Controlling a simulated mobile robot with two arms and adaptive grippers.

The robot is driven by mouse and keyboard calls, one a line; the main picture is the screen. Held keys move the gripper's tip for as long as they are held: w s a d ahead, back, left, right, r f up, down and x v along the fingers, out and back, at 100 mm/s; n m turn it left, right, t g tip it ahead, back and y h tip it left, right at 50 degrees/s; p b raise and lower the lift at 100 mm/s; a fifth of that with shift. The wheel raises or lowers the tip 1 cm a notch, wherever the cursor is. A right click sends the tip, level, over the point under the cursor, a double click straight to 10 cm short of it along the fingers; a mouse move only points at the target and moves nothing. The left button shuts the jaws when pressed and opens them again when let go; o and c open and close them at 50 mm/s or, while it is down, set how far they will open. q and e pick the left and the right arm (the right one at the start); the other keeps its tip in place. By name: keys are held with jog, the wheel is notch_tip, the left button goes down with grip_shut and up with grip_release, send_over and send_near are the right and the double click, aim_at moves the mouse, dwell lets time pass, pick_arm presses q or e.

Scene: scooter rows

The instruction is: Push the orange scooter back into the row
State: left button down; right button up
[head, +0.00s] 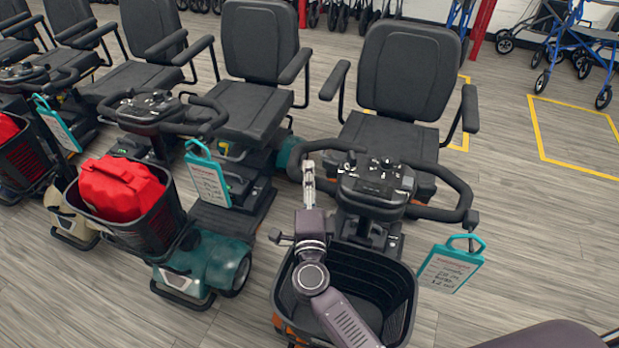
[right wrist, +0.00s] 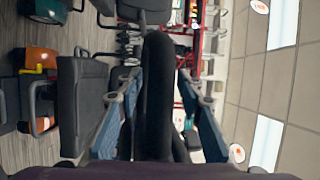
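The orange scooter (head: 410,72) stands at the right end of the row, its front nearer to me than its neighbours' fronts. It has a black seat, a black looped handlebar (head: 440,183) and an empty black basket (head: 385,290). Little of its orange body (head: 284,326) shows. My right gripper (head: 308,172) is at the left side of this handlebar. In the right wrist view the right gripper (right wrist: 158,85) has a finger on each side of the black handlebar tube (right wrist: 158,60), with narrow gaps beside it. Contact is unclear. My left gripper is not in view.
A teal scooter (head: 222,258) with a red bag (head: 120,188) in its basket stands close on the left, and more scooters stand beyond it. Yellow floor lines (head: 570,165) mark bays. Blue walkers (head: 570,45) stand at the back right.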

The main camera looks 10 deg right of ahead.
grip_shut()
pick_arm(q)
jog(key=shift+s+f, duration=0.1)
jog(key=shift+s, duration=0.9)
